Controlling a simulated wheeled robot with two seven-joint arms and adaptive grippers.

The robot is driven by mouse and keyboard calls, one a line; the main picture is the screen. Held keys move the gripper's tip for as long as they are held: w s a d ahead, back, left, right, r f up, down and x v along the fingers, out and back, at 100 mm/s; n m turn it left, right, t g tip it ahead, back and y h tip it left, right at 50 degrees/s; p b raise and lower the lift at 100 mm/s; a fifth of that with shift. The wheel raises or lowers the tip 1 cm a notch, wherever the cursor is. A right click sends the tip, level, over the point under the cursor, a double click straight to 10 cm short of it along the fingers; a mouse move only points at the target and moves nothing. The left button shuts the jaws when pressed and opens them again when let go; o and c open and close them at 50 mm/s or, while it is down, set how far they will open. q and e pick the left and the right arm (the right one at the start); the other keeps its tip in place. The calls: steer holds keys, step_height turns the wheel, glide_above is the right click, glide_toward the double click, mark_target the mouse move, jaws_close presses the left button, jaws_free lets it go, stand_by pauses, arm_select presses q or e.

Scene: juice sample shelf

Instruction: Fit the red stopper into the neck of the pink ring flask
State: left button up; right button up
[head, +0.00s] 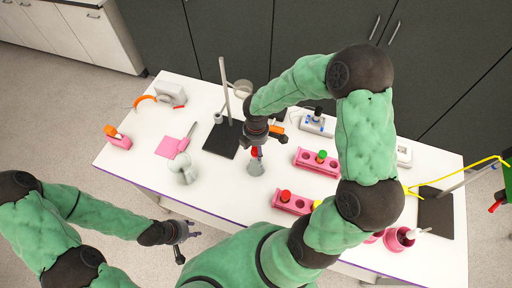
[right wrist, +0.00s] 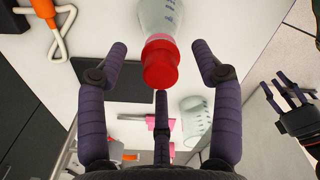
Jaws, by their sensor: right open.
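The pink ring flask (head: 255,168) is clear glass and stands upright near the table's middle. In the right wrist view, its pink ring (right wrist: 160,38) shows at the neck, with the red stopper (right wrist: 159,66) at its mouth. The stopper also shows in the head view (head: 254,152). I cannot tell how deep it sits. My right gripper (head: 257,143) is above the flask; in the right wrist view its spread fingers (right wrist: 160,75) are around the stopper, apart from it. My left gripper (head: 187,234) is off the table's front edge, empty, its fingers apparently spread.
A clear glass vessel (head: 183,168) stands left of the flask. A black stand base (head: 222,140) with a rod is behind left. Pink racks (head: 303,159) (head: 279,204) with coloured stoppers are to the right. A pink sheet (head: 168,147) lies left.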

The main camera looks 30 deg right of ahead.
step_height(320, 180, up, 12)
steer(key=shift+f, duration=0.25)
stand_by(0.3)
